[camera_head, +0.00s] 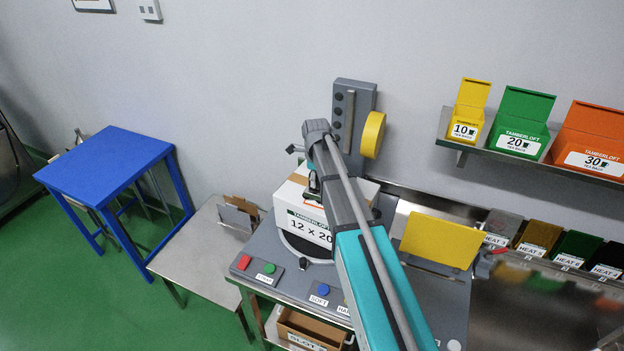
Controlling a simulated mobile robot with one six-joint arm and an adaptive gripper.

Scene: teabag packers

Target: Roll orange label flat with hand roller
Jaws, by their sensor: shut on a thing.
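My gripper (314,186) shows small and dark under the end of my arm, over the top of a white carton (292,204) marked "12 X 20". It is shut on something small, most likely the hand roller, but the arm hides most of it. I cannot tell whether the held thing touches the carton. The carton stands on a grey workstation (262,243), its right part hidden behind my arm. I do not see an orange label on the carton's visible faces; one may be hidden behind my arm or gripper.
A yellow disc (373,135) sticks out from a grey post (342,100) behind. A yellow panel (440,240) stands at right. A shelf (505,152) holds yellow, green and orange boxes. At left are a steel table (200,258) and a blue table (108,165); the blue top is clear.

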